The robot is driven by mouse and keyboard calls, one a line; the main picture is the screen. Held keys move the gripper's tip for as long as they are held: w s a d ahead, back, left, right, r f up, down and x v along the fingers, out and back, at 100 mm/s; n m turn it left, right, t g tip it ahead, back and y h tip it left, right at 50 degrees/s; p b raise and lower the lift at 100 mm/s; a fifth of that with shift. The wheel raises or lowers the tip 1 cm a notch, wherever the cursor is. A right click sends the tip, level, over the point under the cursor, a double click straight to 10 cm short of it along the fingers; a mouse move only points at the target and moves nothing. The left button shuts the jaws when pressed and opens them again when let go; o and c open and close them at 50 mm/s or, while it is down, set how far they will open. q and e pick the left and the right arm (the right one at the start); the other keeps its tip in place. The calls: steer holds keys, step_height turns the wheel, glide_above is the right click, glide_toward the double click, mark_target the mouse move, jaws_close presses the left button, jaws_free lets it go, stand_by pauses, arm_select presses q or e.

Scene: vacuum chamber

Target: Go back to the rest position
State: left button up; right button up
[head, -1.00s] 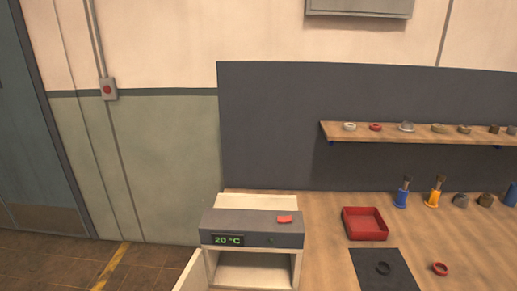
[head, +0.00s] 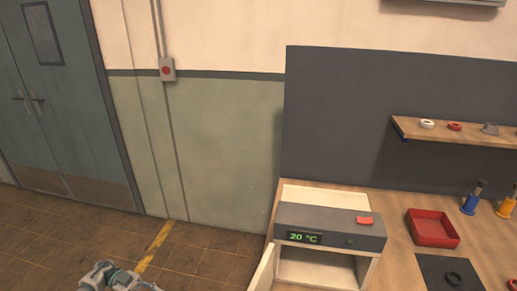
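Part of my own arm (head: 118,277), white and teal, shows at the bottom left of the head view, over the tiled floor. No gripper fingers can be made out on it. My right arm and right gripper are not in view. The box-shaped oven (head: 330,222) with a green "20 °C" display stands at the left end of the wooden workbench. Its door (head: 264,268) is swung open to the left, and the part of its chamber that shows looks empty.
A shelf (head: 460,131) holding small rings hangs above. Blue double doors (head: 70,100) are at the left. The floor (head: 60,235) left of the bench is clear.

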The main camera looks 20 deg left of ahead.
arm_select(q)
steer(key=w+d+f+n+t+y+p, duration=0.2)
steer(key=w+d+f+n+t, duration=0.4)
steer(key=w+d+f+t, duration=0.45)
steer(key=d+f+n+t+y+p, duration=0.1)
steer(key=d+f+n+t+y, duration=0.15)
steer(key=f+n+y, duration=0.35)
steer(key=d+f+n+t+y+p, duration=0.1)
steer(key=d+f+t+y, duration=0.15)
steer(key=f, duration=0.55)
steer(key=s+d+f+n+g+y+p, duration=0.2)
steer(key=s+f+n+g+y, duration=0.35)
steer(key=s+f, duration=0.85)
steer(key=s+d+f+g+y, duration=0.1)
steer(key=s+d+f+g, duration=0.1)
steer(key=s, duration=0.7)
steer(key=s+d+f+m+g+y, duration=0.1)
steer(key=s+d+f+g, duration=0.2)
steer(key=s, duration=0.7)
steer(key=shift+f+g+p, duration=0.2)
steer(key=shift+g+p, duration=0.2)
steer(key=shift+g, duration=0.7)
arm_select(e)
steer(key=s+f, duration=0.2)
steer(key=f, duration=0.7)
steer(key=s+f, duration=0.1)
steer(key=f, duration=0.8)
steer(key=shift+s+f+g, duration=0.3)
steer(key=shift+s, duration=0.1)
